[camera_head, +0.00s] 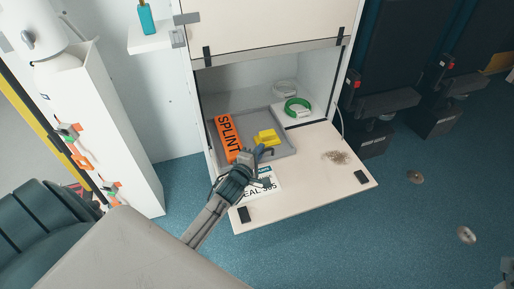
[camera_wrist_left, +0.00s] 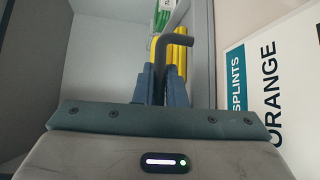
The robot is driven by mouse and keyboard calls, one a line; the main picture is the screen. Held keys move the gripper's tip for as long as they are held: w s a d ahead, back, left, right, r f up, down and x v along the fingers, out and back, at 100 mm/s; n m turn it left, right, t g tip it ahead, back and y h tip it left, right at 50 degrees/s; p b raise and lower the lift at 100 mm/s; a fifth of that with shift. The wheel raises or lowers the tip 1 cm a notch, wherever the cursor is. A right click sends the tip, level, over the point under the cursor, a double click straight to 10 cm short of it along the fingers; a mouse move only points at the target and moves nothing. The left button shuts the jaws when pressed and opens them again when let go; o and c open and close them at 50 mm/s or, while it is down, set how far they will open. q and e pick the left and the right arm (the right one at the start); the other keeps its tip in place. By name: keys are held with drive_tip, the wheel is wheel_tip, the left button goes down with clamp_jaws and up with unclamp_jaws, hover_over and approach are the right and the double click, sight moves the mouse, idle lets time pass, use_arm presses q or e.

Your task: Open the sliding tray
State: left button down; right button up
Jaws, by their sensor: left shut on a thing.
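The sliding tray (camera_head: 284,139) is a shallow grey tray low in the open white cabinet. Its front edge lies near the cabinet's front opening. An orange splint pack (camera_head: 228,138) and a yellow object (camera_head: 266,137) lie in it. My left gripper (camera_head: 262,153) is at the tray's front edge, partly covering it. In the left wrist view its blue fingers (camera_wrist_left: 161,85) are shut on a dark bent bar (camera_wrist_left: 172,39), which looks like the tray's handle. The bar's join to the tray is hidden. My right gripper is not in view.
The cabinet's lowered flap (camera_head: 310,175) lies in front of the tray, with a printed white card (camera_head: 265,187) and a brown patch (camera_head: 337,157) on it. A green ring (camera_head: 297,106) sits right of the tray.

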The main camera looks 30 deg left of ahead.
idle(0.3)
use_arm(q)
drive_tip(key=c, duration=1.8)
unclamp_jaws()
drive_tip(key=shift+o, duration=0.2)
drive_tip(key=s, duration=0.6)
drive_tip(key=s+r, duration=0.1)
drive_tip(key=s, duration=0.3)
drive_tip(key=shift+d+r, duration=0.1)
drive_tip(key=shift+d, duration=0.25)
drive_tip(key=shift+s+r, duration=0.15)
drive_tip(key=shift+s, duration=0.25)
